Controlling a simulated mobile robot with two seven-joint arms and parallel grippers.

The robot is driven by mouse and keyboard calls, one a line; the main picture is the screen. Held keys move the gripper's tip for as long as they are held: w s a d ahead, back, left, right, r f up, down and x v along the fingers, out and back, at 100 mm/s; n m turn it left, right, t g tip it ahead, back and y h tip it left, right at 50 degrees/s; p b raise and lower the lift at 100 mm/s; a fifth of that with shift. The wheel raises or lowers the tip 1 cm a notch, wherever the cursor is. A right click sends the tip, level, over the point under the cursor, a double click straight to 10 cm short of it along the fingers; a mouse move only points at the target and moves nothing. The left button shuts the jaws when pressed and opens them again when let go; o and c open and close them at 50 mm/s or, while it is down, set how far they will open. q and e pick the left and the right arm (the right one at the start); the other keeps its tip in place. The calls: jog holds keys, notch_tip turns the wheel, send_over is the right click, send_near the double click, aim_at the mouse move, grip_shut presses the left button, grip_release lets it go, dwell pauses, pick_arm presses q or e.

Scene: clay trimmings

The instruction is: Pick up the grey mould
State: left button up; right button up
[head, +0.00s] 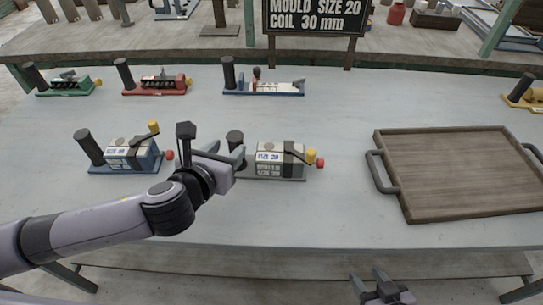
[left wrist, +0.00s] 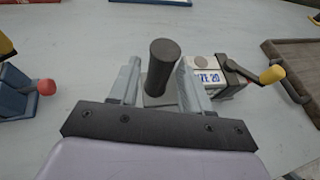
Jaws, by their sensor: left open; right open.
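The grey mould (head: 270,178) lies on the pale table. It has a white block lettered "SIZE 20", a dark upright handle (left wrist: 160,62) at its left end, and a yellow knob and a red ball at its right end. My left gripper (head: 225,155) is at the handle end, partly hiding the mould in the head view. In the left wrist view my left gripper (left wrist: 160,88) is open, with one finger on each side of the handle and gaps showing. My right gripper (head: 382,288) is open and empty, low at the table's front edge.
A blue mould (head: 125,160) stands left of my left gripper. Green (head: 66,87), red (head: 157,86) and blue-based (head: 264,87) tools line the back. A wooden tray (head: 460,175) lies on the right. A sign (head: 318,18) reads "MOULD SIZE 20 COIL 30 mm".

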aim_at(232, 147)
pick_arm(q)
jog(key=shift+f+x, duration=0.1)
jog(key=shift+x, duration=1.2)
jog(key=shift+f+x, duration=0.15)
jog(key=shift+x, duration=1.2)
jog(key=shift+s+d+r, duration=0.1)
jog(key=shift+s, duration=0.05)
grip_shut()
jog(key=shift+r, duration=0.1)
